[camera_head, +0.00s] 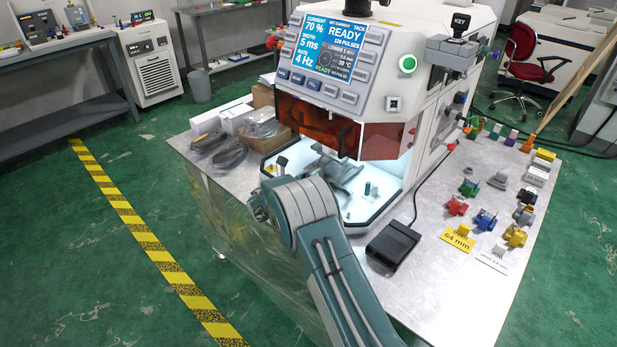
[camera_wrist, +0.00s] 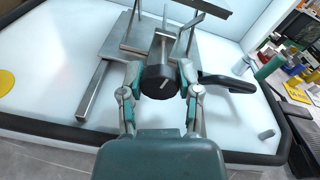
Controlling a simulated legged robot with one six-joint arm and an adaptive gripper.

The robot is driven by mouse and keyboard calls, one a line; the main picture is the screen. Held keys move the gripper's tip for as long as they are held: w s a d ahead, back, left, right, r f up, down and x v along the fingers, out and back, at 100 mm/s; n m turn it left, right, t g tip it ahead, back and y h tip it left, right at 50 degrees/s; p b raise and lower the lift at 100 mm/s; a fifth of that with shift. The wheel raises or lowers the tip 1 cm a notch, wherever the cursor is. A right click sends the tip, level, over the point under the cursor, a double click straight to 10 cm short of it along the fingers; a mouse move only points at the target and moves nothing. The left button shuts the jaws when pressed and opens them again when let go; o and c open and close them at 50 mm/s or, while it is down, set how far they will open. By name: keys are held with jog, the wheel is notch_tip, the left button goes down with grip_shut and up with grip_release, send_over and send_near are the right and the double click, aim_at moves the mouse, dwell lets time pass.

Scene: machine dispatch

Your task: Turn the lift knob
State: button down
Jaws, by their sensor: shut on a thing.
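In the wrist view a dark round lift knob (camera_wrist: 159,82) with a light mark on its face sits at the near end of a metal shaft. My gripper (camera_wrist: 160,76) is shut on the knob, one finger on its left side and one on its right. Behind the knob stands a grey metal lift stage (camera_wrist: 113,68) with upright plates. In the head view the stage (camera_head: 338,172) is inside the lit chamber of the white machine (camera_head: 440,80). My arm hides the knob and gripper there.
The chamber floor has a black rim (camera_wrist: 60,130). An orange cover (camera_head: 318,125) hangs above the opening. A black pedal (camera_head: 392,243) and several coloured parts lie on the table.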

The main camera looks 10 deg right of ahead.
jog(key=shift+a+f+n, duration=0.1)
jog(key=shift+n, duration=0.6)
jog(key=shift+c, duration=1.5)
grip_release()
jog(key=shift+w, duration=0.15)
jog(key=shift+a, duration=0.1)
jog(key=v, duration=1.2)
